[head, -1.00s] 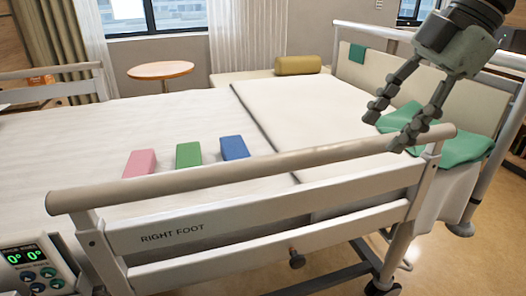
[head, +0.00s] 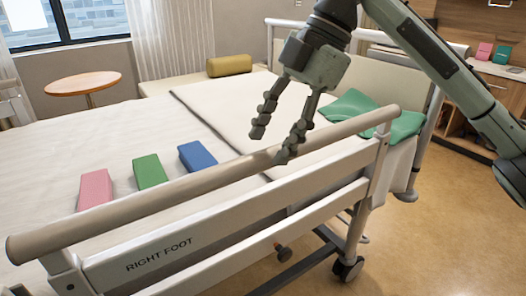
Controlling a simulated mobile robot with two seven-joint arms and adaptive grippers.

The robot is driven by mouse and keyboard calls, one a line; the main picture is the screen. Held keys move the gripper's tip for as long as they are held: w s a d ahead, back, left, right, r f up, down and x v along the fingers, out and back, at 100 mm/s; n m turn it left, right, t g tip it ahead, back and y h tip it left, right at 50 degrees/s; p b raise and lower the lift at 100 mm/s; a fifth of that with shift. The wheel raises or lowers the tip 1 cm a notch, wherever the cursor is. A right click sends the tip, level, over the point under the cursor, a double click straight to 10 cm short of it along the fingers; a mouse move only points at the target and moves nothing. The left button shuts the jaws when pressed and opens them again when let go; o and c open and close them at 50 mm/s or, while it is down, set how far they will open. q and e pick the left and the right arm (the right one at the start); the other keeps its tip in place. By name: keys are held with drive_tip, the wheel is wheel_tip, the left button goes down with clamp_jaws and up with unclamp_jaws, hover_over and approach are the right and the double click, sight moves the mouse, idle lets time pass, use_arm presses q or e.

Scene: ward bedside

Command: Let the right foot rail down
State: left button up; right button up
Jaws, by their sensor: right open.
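The right foot rail (head: 222,178) stands raised along the near side of the bed, with a beige top bar and a panel marked RIGHT FOOT. A small knob with an orange-brown part (head: 283,252) shows below the rail's lower bar. My left gripper is not in view.
Pink (head: 96,189), green (head: 150,171) and blue (head: 197,156) blocks lie on the mattress behind the rail. A green cloth (head: 397,125) lies at the bed's right end. A round table (head: 88,84) stands beyond. The floor at right is clear.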

sight(265, 152)
drive_tip(key=shift+x, duration=1.55)
drive_tip(key=shift+c, duration=0.6)
clamp_jaws()
